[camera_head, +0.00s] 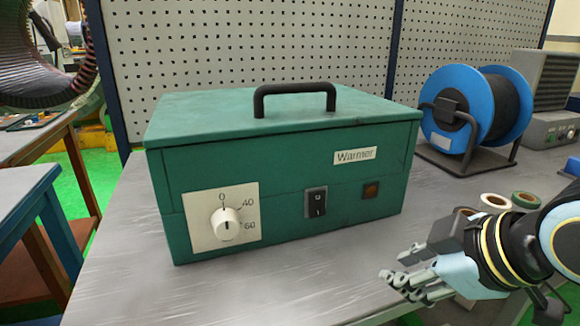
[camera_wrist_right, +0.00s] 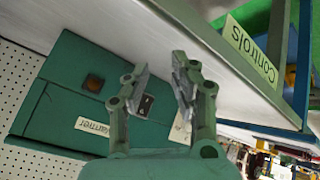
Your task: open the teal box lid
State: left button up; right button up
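The teal box (camera_head: 285,190), labelled "Warmer", stands on the grey table. Its lid (camera_head: 220,110) lies flat and closed on top, with a black handle (camera_head: 295,90) rising from the lid. The front bears a white dial, a black switch and a small amber lamp. My right gripper (camera_head: 400,282) is in front of the box at the lower right, apart from it. In the right wrist view its two fingers (camera_wrist_right: 160,88) are spread with nothing between them, and the teal box (camera_wrist_right: 60,100) shows beyond. My left gripper is not in view.
The metal table (camera_head: 130,285) has free room in front of the box. A blue cable reel (camera_head: 455,85) stands to the right behind it, and tape rolls (camera_head: 495,200) lie near my right arm. A perforated panel (camera_head: 250,40) stands behind the box.

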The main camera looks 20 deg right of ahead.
jog(key=w+a+r+n+t+y, duration=0.1)
jog(key=w+r+n+t+y, duration=0.15)
jog(key=w+r+n, duration=0.55)
jog(key=n+t+y, duration=0.3)
jog(key=n+t, duration=0.1)
jog(key=n, duration=0.2)
send_near(302, 89)
jog(key=b+x, duration=1)
jog(key=b, duration=0.1)
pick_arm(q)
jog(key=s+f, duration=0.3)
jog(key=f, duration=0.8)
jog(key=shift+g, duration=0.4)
pick_arm(e)
jog(key=shift+w+a, duration=0.2)
jog(key=shift+w, duration=0.2)
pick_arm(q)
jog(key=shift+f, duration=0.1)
pick_arm(e)
jog(key=shift+c, duration=0.3)
grip_shut()
